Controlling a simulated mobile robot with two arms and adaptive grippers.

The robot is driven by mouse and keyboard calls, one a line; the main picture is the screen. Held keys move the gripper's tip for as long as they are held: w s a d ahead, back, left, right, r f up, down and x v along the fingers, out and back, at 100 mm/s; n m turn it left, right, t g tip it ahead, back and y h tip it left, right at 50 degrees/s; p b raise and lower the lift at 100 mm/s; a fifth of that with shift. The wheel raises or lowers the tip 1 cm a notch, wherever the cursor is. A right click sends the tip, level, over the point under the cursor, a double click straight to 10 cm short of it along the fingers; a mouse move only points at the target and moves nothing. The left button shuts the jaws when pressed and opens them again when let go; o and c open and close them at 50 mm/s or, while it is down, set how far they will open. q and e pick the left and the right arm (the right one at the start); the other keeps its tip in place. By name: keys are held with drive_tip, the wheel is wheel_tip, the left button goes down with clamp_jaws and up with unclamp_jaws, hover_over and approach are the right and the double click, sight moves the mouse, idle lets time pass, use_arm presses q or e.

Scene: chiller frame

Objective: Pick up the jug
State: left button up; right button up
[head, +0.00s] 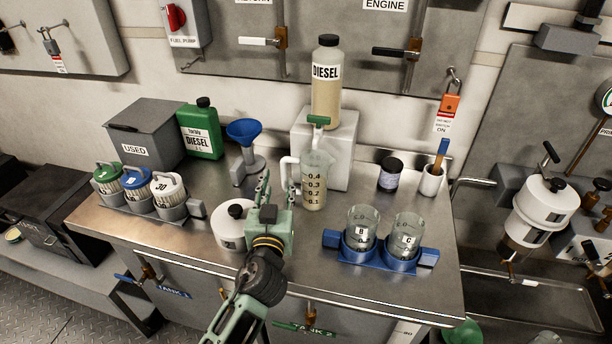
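The jug (315,184) is a clear measuring jug with dark scale marks and a pale handle on its left side. It stands upright on the metal bench, in front of a light grey block (340,130), with pale liquid low inside. My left gripper (277,187) is in front and to the left of the jug, pointing toward its handle. Its two fingers are apart, with nothing visibly held between them. Whether a finger touches the handle cannot be told. My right gripper is not in view.
A white round-lidded container (231,222) sits close left of my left gripper. A blue holder (378,255) with beakers B and C stands right of the jug. A blue funnel (244,131) on a stand is behind left. A diesel bottle (326,95) stands on the block.

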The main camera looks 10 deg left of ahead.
sight(283, 169)
use_arm(q)
drive_tip(key=w, duration=0.1)
drive_tip(key=w+p, duration=0.1)
drive_tip(key=w, duration=0.3)
drive_tip(key=shift+w+a+r, duration=0.15)
drive_tip(key=shift+w+r, duration=0.05)
drive_tip(key=shift+r, duration=0.05)
drive_tip(key=shift+w+a, duration=0.1)
drive_tip(key=shift+w, duration=0.35)
drive_tip(key=shift+f, duration=0.1)
clamp_jaws()
